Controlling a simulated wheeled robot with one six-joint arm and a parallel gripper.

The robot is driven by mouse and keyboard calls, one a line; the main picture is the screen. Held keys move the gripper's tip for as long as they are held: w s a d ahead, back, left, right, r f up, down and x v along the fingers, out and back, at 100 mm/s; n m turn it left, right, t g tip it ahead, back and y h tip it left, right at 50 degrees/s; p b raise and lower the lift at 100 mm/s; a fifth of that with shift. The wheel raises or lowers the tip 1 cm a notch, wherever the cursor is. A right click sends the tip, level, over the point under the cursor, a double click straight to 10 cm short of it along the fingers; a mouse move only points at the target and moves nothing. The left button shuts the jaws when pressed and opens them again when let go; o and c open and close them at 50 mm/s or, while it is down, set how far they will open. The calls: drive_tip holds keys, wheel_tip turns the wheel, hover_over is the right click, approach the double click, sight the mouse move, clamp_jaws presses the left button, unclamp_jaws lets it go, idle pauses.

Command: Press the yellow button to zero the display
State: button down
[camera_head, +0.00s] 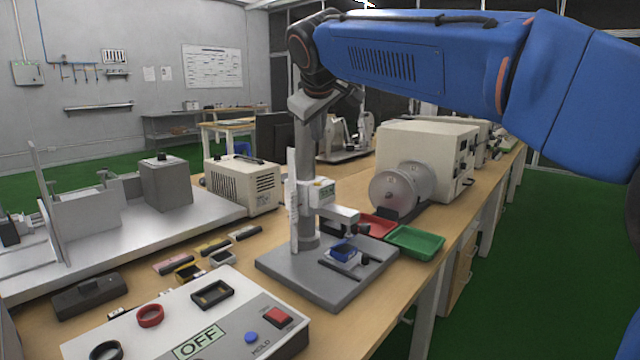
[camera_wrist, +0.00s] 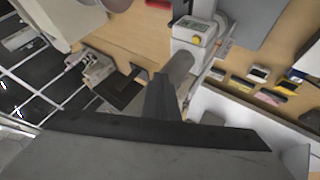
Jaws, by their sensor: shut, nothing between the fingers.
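A grey test stand has a flat base (camera_head: 325,285) on the wooden bench and an upright column (camera_head: 308,220). On the column sits a small pale display unit (camera_head: 322,193), which also shows in the wrist view (camera_wrist: 188,33). The yellow button (camera_wrist: 196,40) is on the face of this unit; in the head view it is too small to make out clearly. My gripper (camera_wrist: 161,82) is shut and empty. In the wrist view its dark fingers show below the display unit, apart from the button. In the head view my wrist is above the column and the fingertips cannot be made out.
A white control box (camera_head: 190,320) with an OFF panel stands in front. Red (camera_head: 376,225) and green (camera_head: 415,241) trays lie right of the stand. A beige machine (camera_head: 430,150) stands behind, and a beige case (camera_head: 243,184) to the left.

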drive_tip(key=shift+f, duration=4.4)
drive_tip(key=shift+f, duration=0.75)
drive_tip(key=shift+r, duration=0.75)
drive_tip(key=shift+r, duration=0.1)
wheel_tip(320, 180, up, 5)
drive_tip(key=shift+f, duration=0.1)
idle(0.3)
